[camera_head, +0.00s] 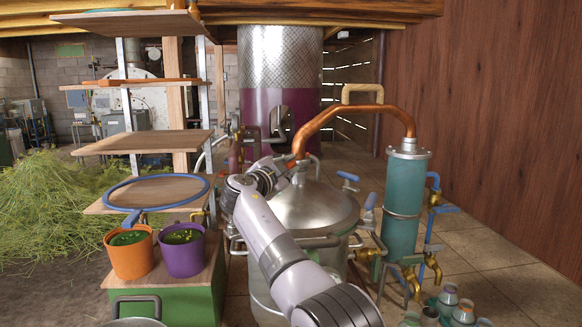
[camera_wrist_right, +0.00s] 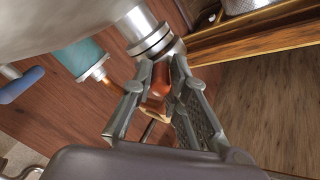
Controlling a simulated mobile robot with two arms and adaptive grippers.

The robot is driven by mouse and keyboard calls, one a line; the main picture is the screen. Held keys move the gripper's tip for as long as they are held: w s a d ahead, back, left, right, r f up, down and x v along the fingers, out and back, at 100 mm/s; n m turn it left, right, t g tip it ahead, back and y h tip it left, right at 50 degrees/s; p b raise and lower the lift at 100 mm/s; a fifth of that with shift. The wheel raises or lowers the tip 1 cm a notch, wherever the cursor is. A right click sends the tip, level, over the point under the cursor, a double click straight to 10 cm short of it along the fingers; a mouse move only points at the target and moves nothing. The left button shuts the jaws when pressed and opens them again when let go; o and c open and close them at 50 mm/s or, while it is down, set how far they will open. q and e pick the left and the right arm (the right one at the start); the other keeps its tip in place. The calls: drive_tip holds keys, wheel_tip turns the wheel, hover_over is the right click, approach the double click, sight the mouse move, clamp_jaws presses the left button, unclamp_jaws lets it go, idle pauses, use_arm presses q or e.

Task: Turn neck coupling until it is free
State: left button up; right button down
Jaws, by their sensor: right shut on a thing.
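The still pot (camera_head: 310,212) has a domed steel lid with a short neck on top. A copper pipe (camera_head: 345,112) rises from this neck and bends right to the teal condenser (camera_head: 403,205). My right gripper (camera_head: 286,164) reaches the neck from the left and is shut at the joint. In the right wrist view, the steel neck coupling (camera_wrist_right: 150,36) lies at the fingertips, and the copper pipe (camera_wrist_right: 160,80) runs between the two fingers of the gripper (camera_wrist_right: 160,72). The exact contact is partly hidden by the fingers. My left gripper is not in view.
A wooden-handled grip (camera_head: 362,92) sits above the copper pipe. Shelves stand at left, with an orange pot (camera_head: 129,256) and a purple pot (camera_head: 183,254) on a green stand. Several small cans (camera_head: 463,312) stand at lower right. Blue-handled valves surround the condenser.

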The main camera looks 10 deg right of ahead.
drive_tip(key=shift+r, duration=0.2)
drive_tip(key=c, duration=1.8)
unclamp_jaws()
drive_tip(key=shift+c, duration=0.2)
drive_tip(key=shift+o, duration=1.4)
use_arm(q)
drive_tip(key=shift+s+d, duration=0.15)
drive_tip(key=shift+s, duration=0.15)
use_arm(e)
drive_tip(key=shift+f, duration=0.1)
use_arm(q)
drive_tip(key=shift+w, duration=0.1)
